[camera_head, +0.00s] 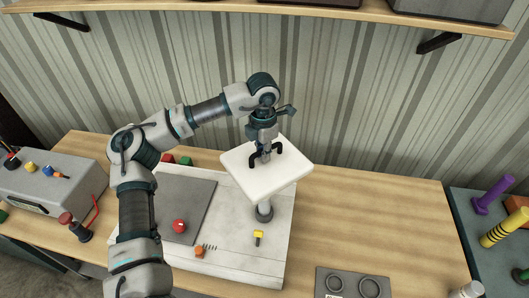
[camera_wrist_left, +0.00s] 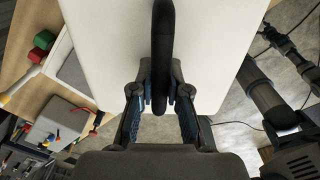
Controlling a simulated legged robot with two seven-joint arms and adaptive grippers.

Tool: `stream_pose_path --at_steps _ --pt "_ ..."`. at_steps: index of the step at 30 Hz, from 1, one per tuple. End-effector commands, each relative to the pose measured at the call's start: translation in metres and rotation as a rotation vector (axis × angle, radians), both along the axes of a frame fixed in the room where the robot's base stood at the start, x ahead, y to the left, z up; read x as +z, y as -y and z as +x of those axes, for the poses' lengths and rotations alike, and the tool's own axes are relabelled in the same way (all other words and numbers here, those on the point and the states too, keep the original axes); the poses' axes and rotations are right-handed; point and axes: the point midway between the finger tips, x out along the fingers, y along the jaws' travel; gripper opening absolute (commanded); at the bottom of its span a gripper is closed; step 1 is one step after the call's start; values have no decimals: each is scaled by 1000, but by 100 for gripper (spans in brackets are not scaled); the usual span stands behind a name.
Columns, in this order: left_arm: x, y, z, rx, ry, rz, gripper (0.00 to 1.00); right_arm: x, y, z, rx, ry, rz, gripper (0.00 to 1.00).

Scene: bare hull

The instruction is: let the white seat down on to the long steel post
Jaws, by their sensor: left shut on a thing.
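The white seat (camera_head: 262,178) is a flat square board with a black handle on top. My left gripper (camera_head: 265,152) is above it, shut on that handle. In the left wrist view the gripper (camera_wrist_left: 160,105) has the black handle (camera_wrist_left: 162,45) between its fingers, with the white seat (camera_wrist_left: 110,40) beyond. The steel post (camera_head: 265,211) shows below the seat's near edge, standing on the pale board. Its upper part is hidden by the seat, and I cannot tell whether they touch. My right gripper is not in view.
The pale board (camera_head: 225,262) carries a grey plate (camera_head: 190,205), a red knob (camera_head: 179,226), a yellow piece (camera_head: 258,236) and a spring. A grey box (camera_head: 45,185) stands left. A dark plate with rings (camera_head: 352,284) lies at front.

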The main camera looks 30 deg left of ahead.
Motion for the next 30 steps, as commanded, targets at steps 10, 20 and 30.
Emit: stream_pose_path --at_steps 10,20,30 --pt "-14 0 -1 1 2 -1 0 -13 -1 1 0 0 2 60" --pt "-30 4 -1 0 0 2 0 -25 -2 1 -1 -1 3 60" --pt "-47 0 -1 1 2 -1 0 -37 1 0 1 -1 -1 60"
